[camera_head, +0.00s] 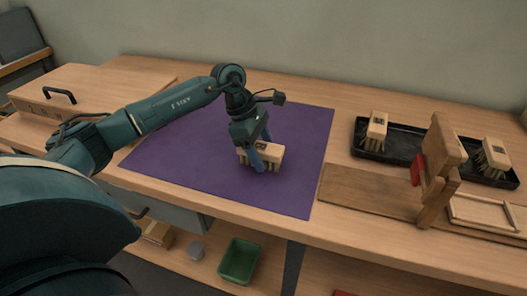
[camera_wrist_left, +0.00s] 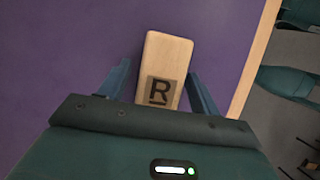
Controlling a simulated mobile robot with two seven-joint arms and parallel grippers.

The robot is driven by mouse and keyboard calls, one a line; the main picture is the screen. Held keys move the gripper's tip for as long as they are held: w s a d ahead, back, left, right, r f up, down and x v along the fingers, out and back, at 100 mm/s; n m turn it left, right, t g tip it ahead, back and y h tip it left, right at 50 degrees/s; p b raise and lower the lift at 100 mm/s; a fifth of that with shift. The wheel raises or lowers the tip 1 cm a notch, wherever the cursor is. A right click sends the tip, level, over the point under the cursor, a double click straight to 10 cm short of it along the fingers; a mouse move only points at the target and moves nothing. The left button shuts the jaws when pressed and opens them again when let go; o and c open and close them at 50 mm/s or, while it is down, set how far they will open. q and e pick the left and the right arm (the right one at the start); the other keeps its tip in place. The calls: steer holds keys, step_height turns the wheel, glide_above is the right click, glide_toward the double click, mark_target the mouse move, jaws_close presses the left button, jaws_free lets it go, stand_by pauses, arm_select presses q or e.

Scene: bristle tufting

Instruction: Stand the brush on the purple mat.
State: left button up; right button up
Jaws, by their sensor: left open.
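The brush (camera_head: 273,152) is a pale wooden block with bristles under it. It stands bristles down on the purple mat (camera_head: 200,148). In the left wrist view the brush (camera_wrist_left: 167,60) shows its top face with a dark label bearing an underlined letter R. My left gripper (camera_head: 258,160) is over the brush. Its fingers are open, one on each side of the block, and in the left wrist view gaps show between the fingers (camera_wrist_left: 160,85) and the wood. My right gripper is in neither view.
A black tray (camera_head: 402,143) at the right holds two more brushes (camera_head: 376,130), (camera_head: 492,157). A wooden stand (camera_head: 437,172) with a red part is in front of it. A wooden box (camera_head: 85,90) with a handle is at the left. A green bin (camera_head: 239,262) is below the table.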

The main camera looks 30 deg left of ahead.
arm_select(q)
steer(key=v, duration=1.1)
steer(key=shift+w+p, duration=0.1)
steer(key=shift+p, duration=0.2)
steer(key=shift+a+r, duration=0.15)
steer(key=shift+r, duration=0.1)
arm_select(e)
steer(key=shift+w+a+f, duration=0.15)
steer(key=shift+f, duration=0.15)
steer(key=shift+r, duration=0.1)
